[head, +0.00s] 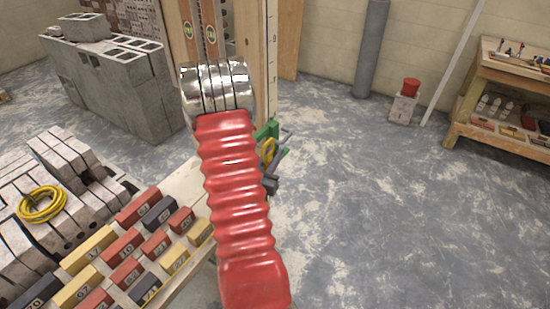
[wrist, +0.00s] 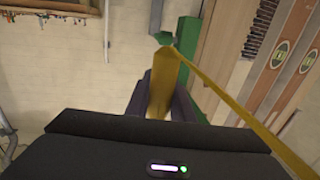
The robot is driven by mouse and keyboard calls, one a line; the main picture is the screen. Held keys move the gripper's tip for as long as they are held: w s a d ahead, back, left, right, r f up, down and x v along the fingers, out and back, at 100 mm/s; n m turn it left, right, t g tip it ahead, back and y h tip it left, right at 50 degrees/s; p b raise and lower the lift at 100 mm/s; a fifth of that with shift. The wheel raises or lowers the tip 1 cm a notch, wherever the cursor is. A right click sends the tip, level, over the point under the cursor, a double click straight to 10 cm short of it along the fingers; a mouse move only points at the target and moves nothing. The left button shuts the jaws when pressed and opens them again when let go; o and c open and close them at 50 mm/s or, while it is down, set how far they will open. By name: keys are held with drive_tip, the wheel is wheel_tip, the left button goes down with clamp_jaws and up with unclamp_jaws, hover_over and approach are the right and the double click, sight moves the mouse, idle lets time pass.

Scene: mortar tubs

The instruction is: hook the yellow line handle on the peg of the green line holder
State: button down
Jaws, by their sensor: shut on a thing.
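The yellow line handle (wrist: 160,85) stands between the two dark fingers of my gripper (wrist: 163,98) in the wrist view, and the gripper is shut on it. A yellow band runs from its far end to the lower right. The green line holder (wrist: 187,55) is a tall green upright just beyond. Its green peg (wrist: 163,38) shows right past the handle's far end; I cannot tell whether they touch. In the head view the green holder (head: 268,131) and the yellow handle (head: 268,150) show close together beside my red arm, which partly hides them and my gripper.
Numbered red, yellow and dark blocks (head: 125,245) lie on a board at the lower left, beside grey blocks with a yellow coil (head: 42,204). Timber boards with a level (wrist: 292,45) stand right of the holder. The floor to the right (head: 400,210) is clear.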

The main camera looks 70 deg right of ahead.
drive_tip(key=shift+w+d+f, duration=0.1)
drive_tip(key=shift+w+f, duration=0.15)
drive_tip(key=shift+w, duration=0.4)
drive_tip(key=shift+w+d+f, duration=0.1)
drive_tip(key=shift+w+f, duration=0.1)
drive_tip(key=shift+w, duration=0.4)
drive_tip(key=shift+w+d+f, duration=0.1)
drive_tip(key=shift+w+f, duration=0.15)
drive_tip(key=shift+w, duration=0.4)
drive_tip(key=c, duration=1.5)
unclamp_jaws()
drive_tip(key=shift+o, duration=0.6)
drive_tip(key=o, duration=0.5)
drive_tip(key=o, duration=0.5)
